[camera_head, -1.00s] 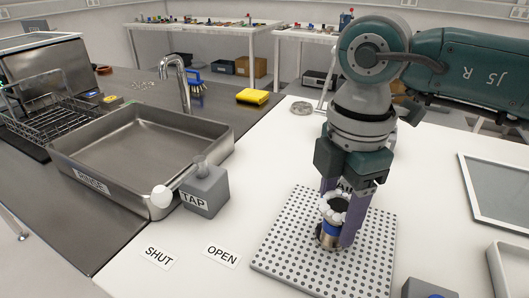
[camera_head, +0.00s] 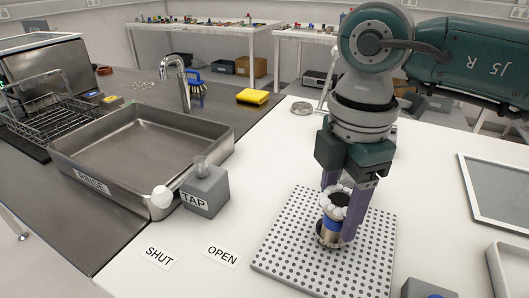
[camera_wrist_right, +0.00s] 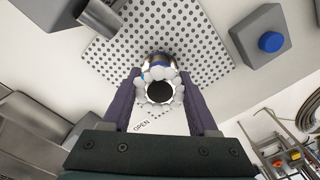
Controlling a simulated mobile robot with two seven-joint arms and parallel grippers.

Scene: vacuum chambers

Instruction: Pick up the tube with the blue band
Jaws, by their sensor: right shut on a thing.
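The tube with the blue band (camera_head: 332,223) stands about upright over the perforated plate (camera_head: 285,250), with a ring of white knobs round its dark open top. Its lower end meets a metal ring at the plate; I cannot tell whether it is clear of it. My right gripper (camera_head: 340,222) points down from above, its purple fingers shut on the tube from both sides. In the right wrist view, the tube's open top (camera_wrist_right: 160,92) lies between the two fingers. My left gripper is not in view.
A steel rinse basin (camera_head: 150,150) and a grey tap block (camera_head: 206,190) stand to the left. SHUT and OPEN labels lie in front on the white table. A block with a blue button (camera_wrist_right: 270,41) and a framed grey panel (camera_head: 500,195) are on the right.

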